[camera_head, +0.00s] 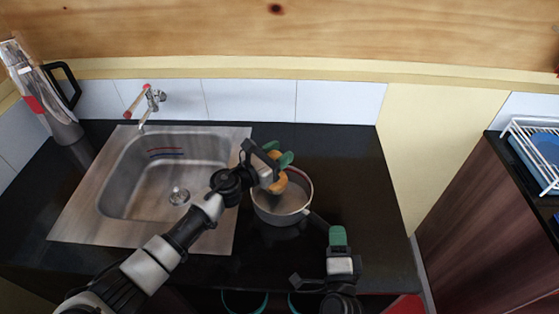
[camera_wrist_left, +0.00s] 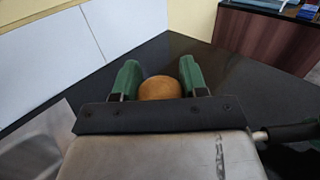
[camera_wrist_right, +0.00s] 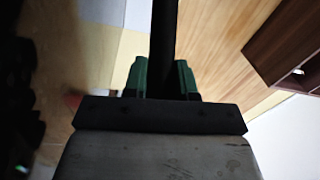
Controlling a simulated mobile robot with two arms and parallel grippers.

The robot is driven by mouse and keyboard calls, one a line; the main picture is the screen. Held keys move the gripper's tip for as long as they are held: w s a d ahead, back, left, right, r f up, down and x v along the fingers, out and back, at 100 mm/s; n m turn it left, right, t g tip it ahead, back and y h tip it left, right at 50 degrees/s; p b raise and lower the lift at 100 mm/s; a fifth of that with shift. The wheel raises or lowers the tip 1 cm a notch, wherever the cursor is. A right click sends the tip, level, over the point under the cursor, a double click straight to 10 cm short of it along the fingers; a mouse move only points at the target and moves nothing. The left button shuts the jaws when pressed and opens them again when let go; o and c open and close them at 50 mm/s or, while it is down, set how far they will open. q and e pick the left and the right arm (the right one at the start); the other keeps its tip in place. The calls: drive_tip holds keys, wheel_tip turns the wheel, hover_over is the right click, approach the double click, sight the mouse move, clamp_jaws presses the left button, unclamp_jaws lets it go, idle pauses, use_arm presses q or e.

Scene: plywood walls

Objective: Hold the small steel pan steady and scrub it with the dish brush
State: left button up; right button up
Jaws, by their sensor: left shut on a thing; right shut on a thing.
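The small steel pan (camera_head: 277,216) sits on the black counter just right of the sink, its handle pointing toward the lower right. My right gripper (camera_head: 338,236) is shut on the pan's handle, and the dark handle (camera_wrist_right: 163,40) stands between its fingers in the right wrist view. My left gripper (camera_head: 279,161) is over the pan, shut on the dish brush (camera_head: 279,184). The brush's rounded tan end (camera_wrist_left: 160,88) shows between the green fingers in the left wrist view. The brush reaches into the pan; I cannot tell whether it touches the bottom.
The steel sink (camera_head: 215,215) with a tap (camera_head: 150,101) lies left of the pan, under my left arm. A grey jug (camera_head: 62,124) stands at the back left. A white dish rack (camera_head: 527,150) is at the far right. The counter behind the pan is clear.

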use_arm(q)
drive_tip(key=shift+r, duration=2.4)
use_arm(e)
drive_tip(key=o, duration=1)
drive_tip(key=s, duration=0.8)
drive_tip(key=s+f, duration=0.1)
drive_tip(key=s, duration=0.3)
use_arm(q)
drive_tip(key=shift+s+f, duration=0.1)
drive_tip(key=shift+f, duration=0.05)
use_arm(e)
drive_tip(key=shift+s+f, duration=0.1)
